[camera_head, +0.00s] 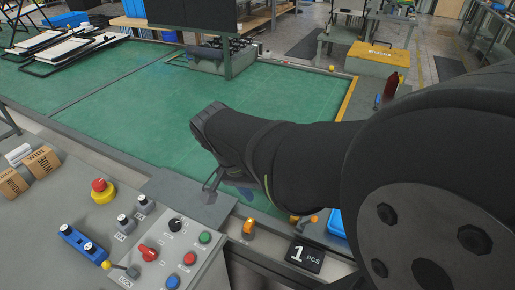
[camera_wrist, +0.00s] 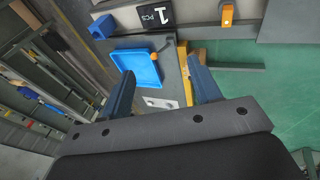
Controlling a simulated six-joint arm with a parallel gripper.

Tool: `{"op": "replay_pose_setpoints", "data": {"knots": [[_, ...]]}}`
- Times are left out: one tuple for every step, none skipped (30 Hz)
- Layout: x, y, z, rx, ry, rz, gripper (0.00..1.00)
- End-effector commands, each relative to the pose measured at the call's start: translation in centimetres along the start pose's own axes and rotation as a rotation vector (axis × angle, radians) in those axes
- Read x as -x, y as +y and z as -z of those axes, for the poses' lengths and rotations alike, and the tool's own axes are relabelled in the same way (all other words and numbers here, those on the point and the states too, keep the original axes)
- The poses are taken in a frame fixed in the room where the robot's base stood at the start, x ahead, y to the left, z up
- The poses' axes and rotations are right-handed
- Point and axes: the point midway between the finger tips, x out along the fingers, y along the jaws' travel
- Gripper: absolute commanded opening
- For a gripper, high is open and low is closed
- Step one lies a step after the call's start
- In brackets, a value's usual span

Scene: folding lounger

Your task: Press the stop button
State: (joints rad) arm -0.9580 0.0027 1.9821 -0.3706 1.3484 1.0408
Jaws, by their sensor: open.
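A red mushroom-shaped button on a yellow base (camera_head: 103,190) stands on the grey control panel at the left in the head view. The panel also bears a red button (camera_head: 189,258), a green button (camera_head: 205,237), a blue button (camera_head: 172,281) and a red rotary knob (camera_head: 148,252). Their labels are too small to read. My gripper (camera_wrist: 162,88) is open and empty in the wrist view. In the head view my arm mostly hides it, to the right of the panel's buttons. None of these panel buttons shows in the wrist view.
A blue tray (camera_wrist: 136,67), a "1 PCS" sign (camera_wrist: 155,14) and an orange switch (camera_wrist: 227,13) lie near my gripper in the wrist view. A blue two-button box (camera_head: 84,243), levers and cardboard boxes (camera_head: 42,161) crowd the panel. The green table (camera_head: 140,110) is largely clear.

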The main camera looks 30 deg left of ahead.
Motion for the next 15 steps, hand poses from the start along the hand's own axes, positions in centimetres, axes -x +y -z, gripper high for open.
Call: {"op": "replay_pose_setpoints", "data": {"knots": [[0.00,0.00,0.00,0.000,0.000,0.000,0.47],[0.00,0.00,0.00,0.000,0.000,0.000,0.41],[0.00,0.00,0.00,0.000,0.000,0.000,0.33],[0.00,0.00,0.00,0.000,0.000,0.000,0.27],[0.00,0.00,0.00,0.000,0.000,0.000,0.21],[0.00,0.00,0.00,0.000,0.000,0.000,0.14],[0.00,0.00,0.00,0.000,0.000,0.000,0.08],[0.00,0.00,0.00,0.000,0.000,0.000,0.02],[0.00,0.00,0.00,0.000,0.000,0.000,0.00],[0.00,0.00,0.00,0.000,0.000,0.000,0.00],[0.00,0.00,0.00,0.000,0.000,0.000,0.00],[0.00,0.00,0.00,0.000,0.000,0.000,0.00],[0.00,0.00,0.00,0.000,0.000,0.000,0.00],[0.00,0.00,0.00,0.000,0.000,0.000,0.00],[0.00,0.00,0.00,0.000,0.000,0.000,0.00]]}}
